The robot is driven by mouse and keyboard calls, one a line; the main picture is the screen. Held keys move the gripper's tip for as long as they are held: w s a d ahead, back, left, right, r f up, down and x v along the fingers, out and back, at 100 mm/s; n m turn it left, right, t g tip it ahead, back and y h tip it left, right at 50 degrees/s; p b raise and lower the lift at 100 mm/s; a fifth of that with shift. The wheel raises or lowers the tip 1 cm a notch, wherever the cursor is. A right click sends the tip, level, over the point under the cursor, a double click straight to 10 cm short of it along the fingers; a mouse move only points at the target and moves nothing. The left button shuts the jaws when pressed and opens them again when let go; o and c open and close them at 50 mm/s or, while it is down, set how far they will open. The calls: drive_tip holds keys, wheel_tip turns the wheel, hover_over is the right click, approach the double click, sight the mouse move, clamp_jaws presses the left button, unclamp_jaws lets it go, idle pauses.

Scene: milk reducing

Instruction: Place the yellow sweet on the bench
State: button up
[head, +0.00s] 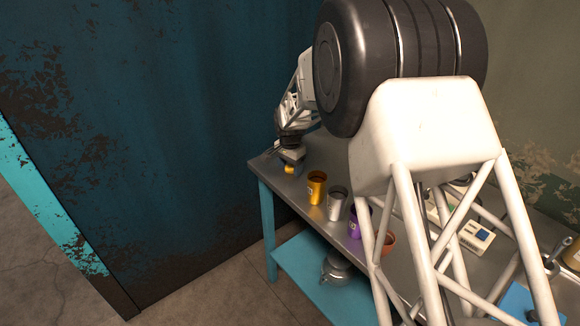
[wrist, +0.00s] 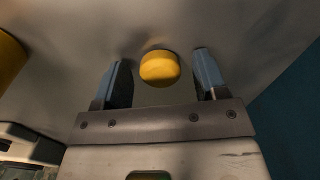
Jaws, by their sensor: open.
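The yellow sweet (wrist: 160,68) is a small round piece lying on the grey metal top of the bench (head: 318,152). In the wrist view it sits between the tips of my gripper (wrist: 160,78), with a gap to each blue finger. My gripper is open and low over the bench's far left corner. In the head view the sweet (head: 290,169) shows as a small yellow patch beside my gripper (head: 291,163). My own arm hides much of the bench's right part.
A yellow cup (head: 317,188), a silver cup (head: 336,204) and a purple cup (head: 354,224) stand in a row along the front edge. A brown pot (head: 388,242) is beyond them. A kettle (head: 336,268) is on the blue lower shelf (head: 300,262). A blue wall (head: 190,130) rises at left.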

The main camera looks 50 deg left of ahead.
sight(290, 167)
drive_tip(key=shift+r, duration=0.15)
wheel_tip(290, 167, up, 12)
idle(0.6)
idle(0.6)
idle(0.4)
